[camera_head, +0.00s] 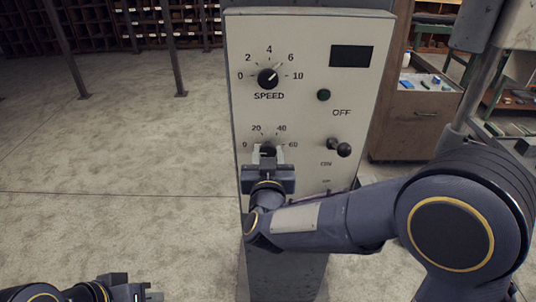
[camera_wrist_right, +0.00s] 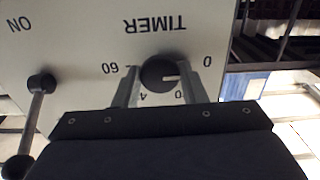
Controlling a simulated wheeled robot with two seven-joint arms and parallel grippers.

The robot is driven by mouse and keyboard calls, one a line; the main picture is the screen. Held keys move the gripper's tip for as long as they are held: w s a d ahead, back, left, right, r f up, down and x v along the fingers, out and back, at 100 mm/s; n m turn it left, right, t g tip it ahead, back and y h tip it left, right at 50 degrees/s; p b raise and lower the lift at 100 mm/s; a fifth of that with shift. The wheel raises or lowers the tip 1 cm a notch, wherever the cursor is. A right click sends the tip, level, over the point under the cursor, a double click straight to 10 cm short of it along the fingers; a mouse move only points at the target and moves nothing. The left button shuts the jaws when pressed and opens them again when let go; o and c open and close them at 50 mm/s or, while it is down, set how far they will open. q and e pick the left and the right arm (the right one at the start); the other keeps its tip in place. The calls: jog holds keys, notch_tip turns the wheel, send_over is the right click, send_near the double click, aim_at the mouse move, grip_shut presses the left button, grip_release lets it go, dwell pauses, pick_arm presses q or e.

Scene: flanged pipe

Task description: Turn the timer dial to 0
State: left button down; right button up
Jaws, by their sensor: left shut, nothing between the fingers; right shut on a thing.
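The timer dial (camera_head: 268,149) is a round black knob low on the pale control panel (camera_head: 308,55), with marks 0, 20, 40 and 60 around it. My right gripper (camera_head: 268,154) is shut on this dial, with one finger on each side. In the right wrist view, which is upside down, the dial (camera_wrist_right: 158,72) sits between the two fingers of my right gripper (camera_wrist_right: 160,82). Its white pointer line points right, towards the 0 side; the fingers hide the tick marks, so exact alignment is unclear. My left gripper (camera_head: 152,297) is shut and empty at the bottom left.
A black-knobbed toggle lever (camera_head: 340,148) sits right of the timer, close to my right arm. Open floor (camera_head: 120,150) lies left; a wooden cabinet (camera_head: 412,120) stands behind right.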

jog(key=shift+f, duration=0.1)
jog(key=o, duration=1)
jog(key=s+b, duration=0.1)
jog(key=s, duration=0.7)
jog(key=shift+b, duration=0.4)
jog(key=shift+w, duration=0.1)
